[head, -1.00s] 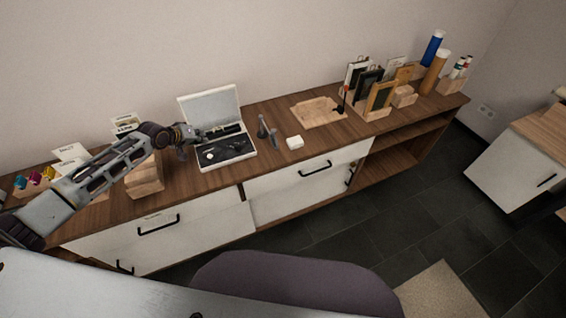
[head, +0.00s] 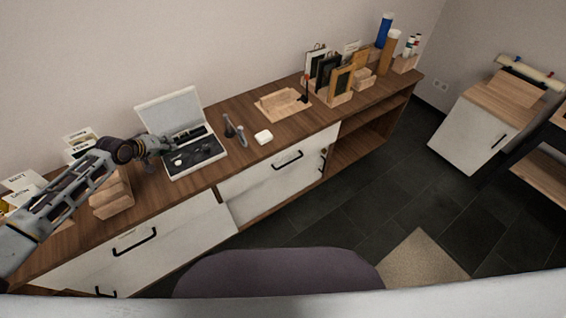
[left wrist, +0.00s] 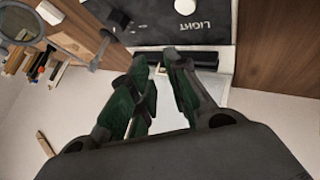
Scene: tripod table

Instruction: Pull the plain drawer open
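The long wooden sideboard (head: 222,168) has white drawer fronts with black bar handles. The right drawer front (head: 262,190) looks plain and shut, with its handle (head: 288,160) near its top edge. The left drawer front (head: 170,247) seems to bear a small pale mark above its handle (head: 134,240). My left gripper (head: 166,143) is above the sideboard top at the open case, away from both handles. In the left wrist view its two fingers (left wrist: 157,62) are apart, with nothing clearly held. My right gripper is not in view.
Wooden blocks (head: 110,200) stand left of the case. A purple chair back (head: 280,272) is in front.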

